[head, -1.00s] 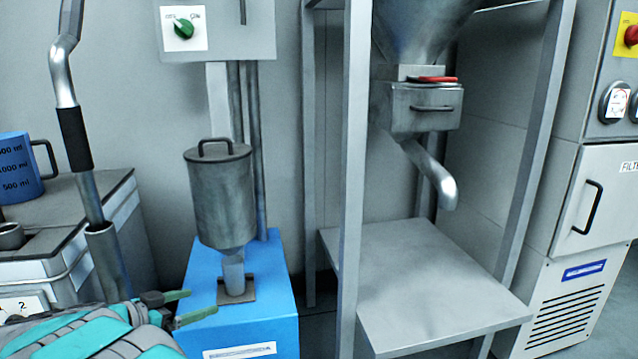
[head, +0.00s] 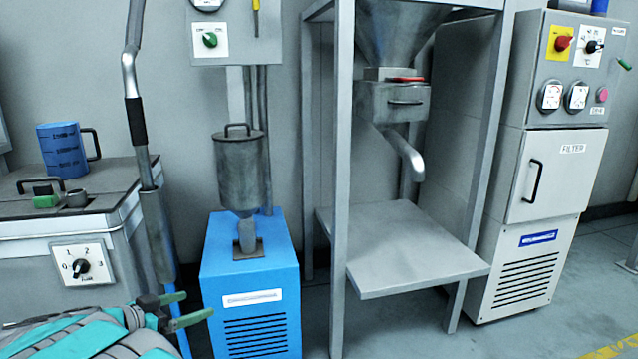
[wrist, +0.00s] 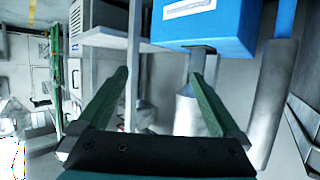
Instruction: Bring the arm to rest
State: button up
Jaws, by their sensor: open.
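My gripper (head: 186,309) shows at the lower left of the head view, at the end of my teal and grey arm. Its two green fingers are spread apart with nothing between them. In the wrist view my gripper (wrist: 160,95) also shows open and empty. The blue machine (head: 250,290) with a lidded metal canister (head: 240,172) stands beyond the gripper in the head view. The blue machine (wrist: 225,25) appears upside down at the top of the wrist view. The gripper appears to touch nothing.
A grey cabinet (head: 50,240) with a dial and a blue jug (head: 62,150) stands at left. A metal pole (head: 138,120) rises near my arm. A steel frame with a shelf (head: 410,255) stands centre right. A filter cabinet (head: 560,170) is at right. Open floor lies at lower right.

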jog(key=w+r+n+t+y+p, duration=0.1)
jog(key=w+r+t+y, duration=0.2)
jog(key=w+r+y, duration=0.6)
jog(key=w+d+r+n+y+p, duration=0.15)
jog(key=d+r+n+y, duration=0.3)
jog(key=r, duration=0.65)
jog(key=s+d+f+g+h+p, duration=0.1)
jog(key=s+d+f+g, duration=0.4)
jog(key=s+d, duration=0.7)
jog(key=s+d+f+g+h, duration=0.3)
jog(key=s+d+f+g, duration=0.2)
jog(key=s+d, duration=0.8)
jog(key=s+d+f+g+h+p, duration=0.1)
jog(key=s+d+f+g, duration=0.5)
jog(key=s+d, duration=0.6)
jog(key=s+f+n+h, duration=0.1)
jog(key=s, duration=0.6)
jog(key=shift+s+d+p, duration=0.25)
jog(key=shift+s+p, duration=0.1)
jog(key=shift+f, duration=0.1)
